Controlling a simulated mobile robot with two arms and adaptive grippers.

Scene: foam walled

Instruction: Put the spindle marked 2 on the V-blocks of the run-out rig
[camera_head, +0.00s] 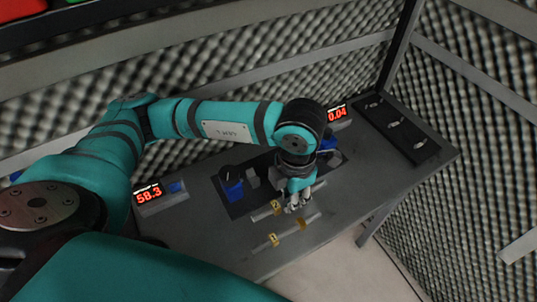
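My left gripper (298,203) points down over the bench, close to the spindles at the front edge of the dark rig plate. Its fingers are small here, and I cannot tell whether they are open or hold anything. A pale spindle with a yellow tag (268,212) lies just left of the fingers, its right part near or under them. More pale bar with yellow tags (274,240) lies nearer the bench's front edge. The tag numbers are too small to read surely. The run-out rig's plate (237,209) carries grey blocks (252,179), partly hidden by my wrist.
A red display reading 58.3 (149,194) stands at the left and one reading 0.04 (337,113) at the back. Blue parts (233,190) stand on the plate. A dark tray (398,128) with small metal pieces lies at the right. Foam walls close the back and right.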

